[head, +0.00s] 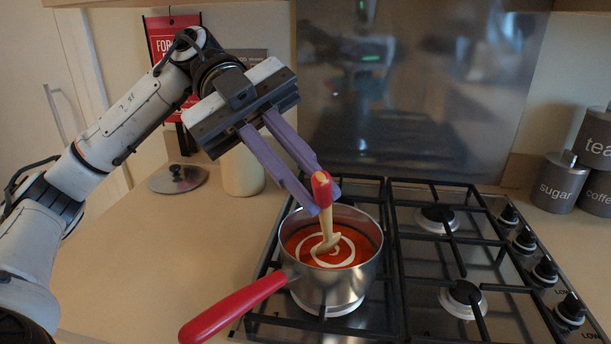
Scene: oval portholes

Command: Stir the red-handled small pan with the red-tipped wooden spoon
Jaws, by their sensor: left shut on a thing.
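The small pan (355,271) has a red handle (232,306) pointing to the lower left and stands on the left front part of the gas hob. It holds red-orange soup with a pale cream swirl. The wooden spoon (328,226) has a red tip at its upper end and stands nearly upright over the pan. Its lower end reaches the soup; how deep it goes is hidden. My left gripper (322,193) is shut on the spoon near its red tip, just above the pan's far rim. My right gripper is not in view.
The gas hob (420,285) has black grates and several knobs along its right side. Grey canisters (560,183) stand at the right on the counter. A pan lid (177,179) and a cream jar (242,172) are at the back left. The left counter is mostly clear.

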